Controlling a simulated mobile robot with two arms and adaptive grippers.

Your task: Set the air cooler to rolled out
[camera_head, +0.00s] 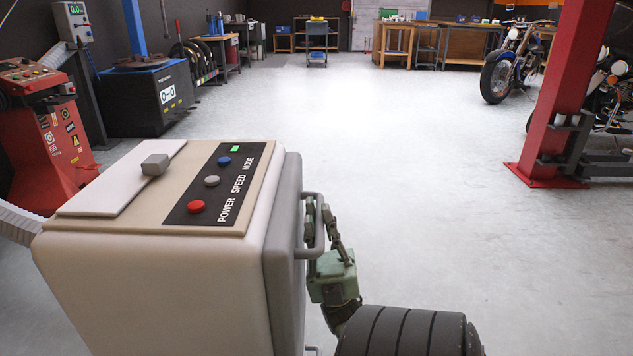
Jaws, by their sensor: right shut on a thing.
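The air cooler (155,265) is a large beige box standing close in front of me at the lower left. Its top has a black panel (216,184) marked POWER, SPEED and MODE, with red, grey and blue buttons and a lit green light. A grey bar handle (317,222) sticks out from its right side. My right gripper (320,222) is at this handle, shut on it, with the arm coming from below. The cooler hides part of the fingers. My left gripper is out of view.
A ribbed hose (20,222) runs off at the cooler's left. A red machine (48,135) and a dark cabinet (140,100) stand at the left. A red lift post (563,90) and a motorcycle (508,65) stand at the right. The middle floor is clear back to the workbenches.

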